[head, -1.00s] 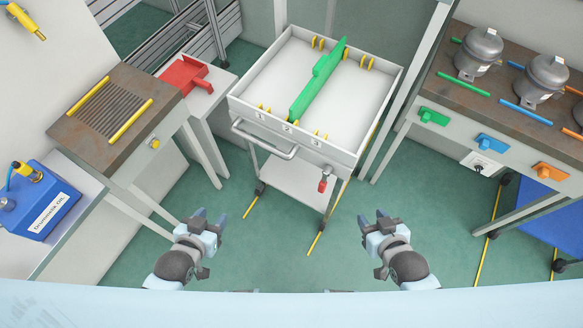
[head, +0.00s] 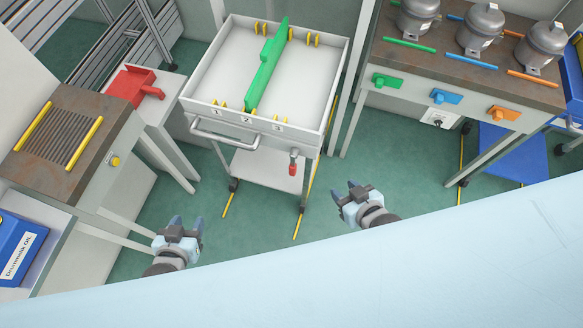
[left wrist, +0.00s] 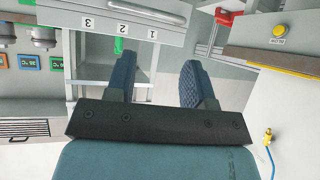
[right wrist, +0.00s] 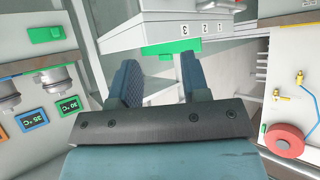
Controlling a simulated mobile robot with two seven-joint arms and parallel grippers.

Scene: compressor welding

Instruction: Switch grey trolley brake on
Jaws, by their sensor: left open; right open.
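The grey trolley (head: 206,106) stands in the middle of the head view, with a white tray top, a front handle (head: 224,139) and slots numbered 1 to 3. A red lever (head: 293,166) hangs at its front right corner, likely the brake. My left gripper (head: 186,224) is open and empty, low in front of the trolley to the left. My right gripper (head: 349,190) is open and empty, to the right of and nearer than the red lever, apart from it. The trolley also shows upside down in the left wrist view (left wrist: 105,15) and in the right wrist view (right wrist: 160,30).
A green divider (head: 266,70) lies in the tray between yellow pegs. A brown-topped table (head: 45,165) and a red fixture (head: 135,84) stand left. A bench with compressors (head: 481,28) stands right, a blue bin (head: 18,248) lower left. The green floor before the trolley is clear.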

